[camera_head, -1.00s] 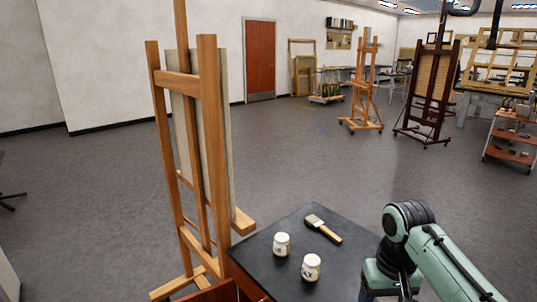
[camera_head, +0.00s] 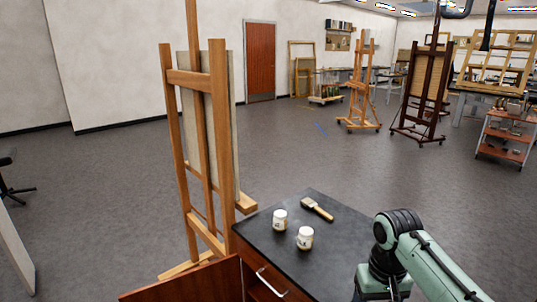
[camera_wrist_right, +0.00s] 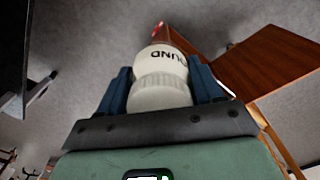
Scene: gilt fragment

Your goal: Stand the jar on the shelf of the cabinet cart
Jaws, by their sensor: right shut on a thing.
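The jar (camera_wrist_right: 160,95) is white with dark lettering that reads upside down in the right wrist view. My right gripper (camera_wrist_right: 162,82) is shut on it, one blue finger on each side. In the head view the hand and this jar are not visible; only the green right arm shows. The cabinet cart (camera_head: 335,238) has a black top and a reddish wood body. A wooden panel, apparently its open door (camera_head: 195,283), juts out at its left; a similar panel shows in the right wrist view (camera_wrist_right: 265,55). The shelf is hidden. My left gripper is out of view.
Two white jars (camera_head: 280,220) (camera_head: 305,238) and a brush (camera_head: 317,210) rest on the cart top. A wooden easel (camera_head: 220,150) with a canvas stands close behind the cart at left. Open grey floor (camera_head: 90,180) lies left; more easels stand farther back.

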